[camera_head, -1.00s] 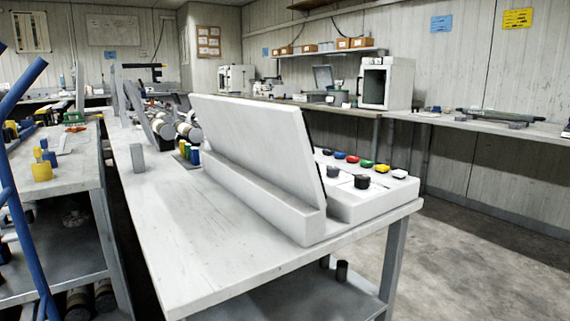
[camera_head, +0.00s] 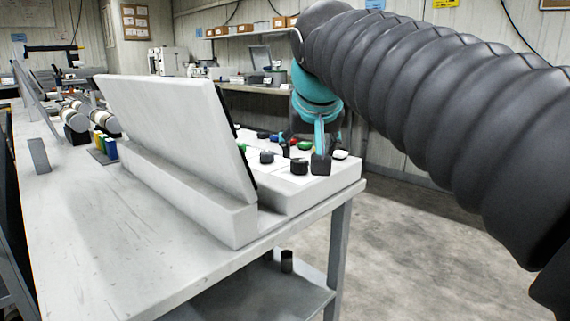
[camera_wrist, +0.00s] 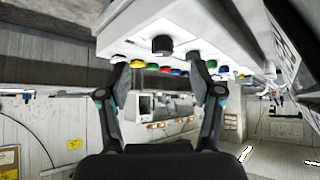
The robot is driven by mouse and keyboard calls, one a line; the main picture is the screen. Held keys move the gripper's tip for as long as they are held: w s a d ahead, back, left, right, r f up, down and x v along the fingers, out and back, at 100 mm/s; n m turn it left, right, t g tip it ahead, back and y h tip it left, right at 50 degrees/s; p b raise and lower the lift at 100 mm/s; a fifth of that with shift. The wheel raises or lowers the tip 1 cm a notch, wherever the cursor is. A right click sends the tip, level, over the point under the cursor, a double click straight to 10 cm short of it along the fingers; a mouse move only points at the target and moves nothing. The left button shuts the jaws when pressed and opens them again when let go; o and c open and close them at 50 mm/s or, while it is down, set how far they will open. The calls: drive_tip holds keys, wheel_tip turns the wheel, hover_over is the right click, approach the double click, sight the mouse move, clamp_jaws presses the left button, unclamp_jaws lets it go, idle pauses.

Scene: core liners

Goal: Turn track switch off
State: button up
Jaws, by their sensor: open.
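A white control console (camera_head: 300,192) sits on the near end of the bench, with a row of coloured buttons and black knobs on its top. A black knob (camera_head: 299,168) stands near the front edge; a black knob (camera_wrist: 162,44) also shows in the wrist view, above and between the finger tips. Which control is the track switch cannot be read. My gripper (camera_head: 303,153) is over the console's button side, fingers apart and empty. In the wrist view my gripper (camera_wrist: 162,68) is open, its tips overlapping the console edge in the picture. The fingers and arm hide some buttons.
A tall tilted white panel (camera_head: 170,135) stands on the bench left of the buttons. The white bench (camera_head: 110,230) is mostly bare in front of it. Open floor (camera_head: 420,260) lies to the right. A wall shelf (camera_head: 235,36) and side benches are behind.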

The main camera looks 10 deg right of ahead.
sight(300, 160)
drive_tip(key=w+f, duration=0.2)
drive_tip(key=w, duration=0.2)
drive_tip(key=w+f, duration=0.2)
drive_tip(key=w, duration=0.1)
drive_tip(key=w+d+f+b, duration=0.1)
drive_tip(key=w+f, duration=0.2)
drive_tip(key=w, duration=0.1)
drive_tip(key=shift+w+d, duration=0.1)
drive_tip(key=shift+w, duration=0.25)
drive_tip(key=c, duration=1.1)
